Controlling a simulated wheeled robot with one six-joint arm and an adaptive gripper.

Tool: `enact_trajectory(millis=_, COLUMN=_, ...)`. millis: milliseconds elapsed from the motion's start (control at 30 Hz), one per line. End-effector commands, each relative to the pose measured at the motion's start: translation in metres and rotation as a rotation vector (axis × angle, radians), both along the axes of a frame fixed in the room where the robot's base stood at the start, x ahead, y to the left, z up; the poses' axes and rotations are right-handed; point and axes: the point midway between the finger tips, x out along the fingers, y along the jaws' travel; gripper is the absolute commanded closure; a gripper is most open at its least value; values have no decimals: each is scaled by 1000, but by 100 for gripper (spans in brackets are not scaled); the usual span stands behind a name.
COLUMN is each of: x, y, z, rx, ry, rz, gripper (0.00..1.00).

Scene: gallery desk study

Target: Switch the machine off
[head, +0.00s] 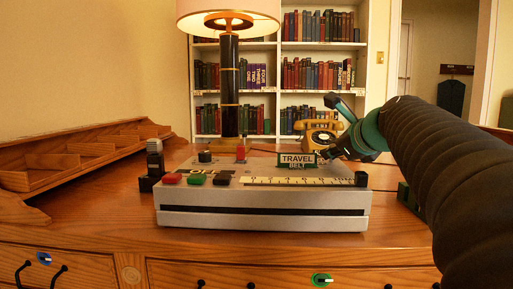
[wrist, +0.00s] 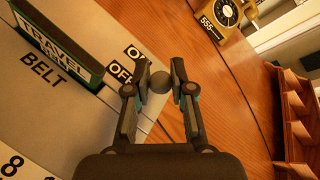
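In the wrist view, the sign (wrist: 62,42) stands at the upper left, and ON and OFF labels (wrist: 121,71) lie near the machine's edge. A dark grey round knob (wrist: 159,83) sits beside these labels. My gripper (wrist: 160,72) is at the knob, one finger on each side. I cannot tell whether the fingers press on it. In the head view, my gripper (head: 325,158) is at the machine's right rear; its fingertips are hard to make out.
Red, green and black buttons (head: 197,179) and a numbered scale (head: 300,182) are on the machine. A lamp (head: 229,90) stands behind it and a yellow telephone (head: 318,131) at the back right. A wooden tray (head: 70,165) lies at the left. Bare desk shows in front.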

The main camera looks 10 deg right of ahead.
Motion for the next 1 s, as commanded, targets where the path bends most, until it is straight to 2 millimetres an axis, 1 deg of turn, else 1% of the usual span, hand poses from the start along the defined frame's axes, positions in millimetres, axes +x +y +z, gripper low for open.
enact_trajectory(millis=33, x=0, y=0, z=0, rx=-1, ry=-1, rz=0, gripper=64)
enact_trajectory(millis=67, x=0, y=0, z=0, rx=0, ry=-1, rz=-1, gripper=56)
enact_trajectory(millis=100, x=0, y=0, z=0, rx=0, ry=-1, rz=-1, gripper=53)
enact_trajectory(millis=367, x=0, y=0, z=0, rx=1, ry=0, rz=0, gripper=53)
enact_trajectory(millis=467, x=-5, y=0, z=2, rx=1, ry=-1, rz=-1, gripper=53)
enact_trajectory(millis=567, x=-16, y=-1, z=7, rx=0, ry=-1, rz=-3, gripper=53)
enact_trajectory(millis=800, x=-51, y=-2, z=21, rx=0, ry=-2, rz=-4, gripper=53)
enact_trajectory(millis=900, x=-61, y=-2, z=25, rx=-1, ry=-1, rz=-4, gripper=53)
enact_trajectory(millis=1000, x=-68, y=-2, z=27, rx=0, ry=0, rz=-2, gripper=53)
